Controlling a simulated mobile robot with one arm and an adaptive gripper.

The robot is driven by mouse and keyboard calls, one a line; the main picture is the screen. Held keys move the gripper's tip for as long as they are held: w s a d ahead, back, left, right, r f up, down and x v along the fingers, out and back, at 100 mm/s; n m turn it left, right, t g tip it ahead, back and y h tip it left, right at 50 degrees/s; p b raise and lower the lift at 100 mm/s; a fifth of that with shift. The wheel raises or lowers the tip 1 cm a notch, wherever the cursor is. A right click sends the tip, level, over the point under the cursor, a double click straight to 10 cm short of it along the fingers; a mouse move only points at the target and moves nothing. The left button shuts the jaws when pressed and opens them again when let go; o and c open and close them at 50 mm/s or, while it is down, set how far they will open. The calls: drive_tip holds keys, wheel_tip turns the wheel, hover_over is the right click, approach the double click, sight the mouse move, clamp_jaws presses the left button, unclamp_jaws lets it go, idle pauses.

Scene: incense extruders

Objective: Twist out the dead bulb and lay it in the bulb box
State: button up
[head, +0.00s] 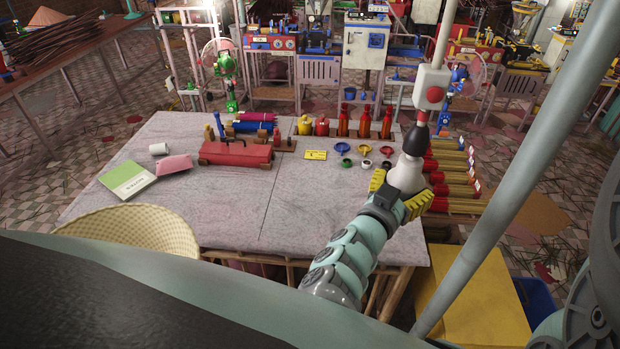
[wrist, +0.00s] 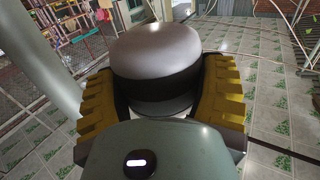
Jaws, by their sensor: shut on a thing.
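The bulb (head: 407,174) is pale and rounded, just under a black socket (head: 416,141) that hangs at the right of the table. My gripper (head: 401,193) is shut on the bulb from below, its yellow fingers on either side. The bulb's top end meets the socket in the head view; I cannot tell whether its thread is still engaged. I cannot tell for certain which container is the bulb box.
A grey table (head: 300,200) holds a red case (head: 236,153), red bottles (head: 364,125), small coloured rings (head: 342,148) and bundles of red sticks (head: 455,190). A yellow box (head: 475,300) stands low at the right, beside a blue bin (head: 537,297). The table's front middle is clear.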

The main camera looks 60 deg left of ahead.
drive_tip(key=shift+f+h, duration=0.15)
drive_tip(key=shift+h, duration=0.15)
drive_tip(key=shift+r+m+h, duration=0.2)
drive_tip(key=shift+m+h, duration=0.1)
drive_tip(key=shift+m, duration=0.1)
drive_tip(key=shift+f+b, duration=0.4)
drive_tip(key=shift+f, duration=0.05)
idle(0.5)
drive_tip(key=shift+f+b, duration=1.85)
drive_tip(key=shift+f, duration=0.55)
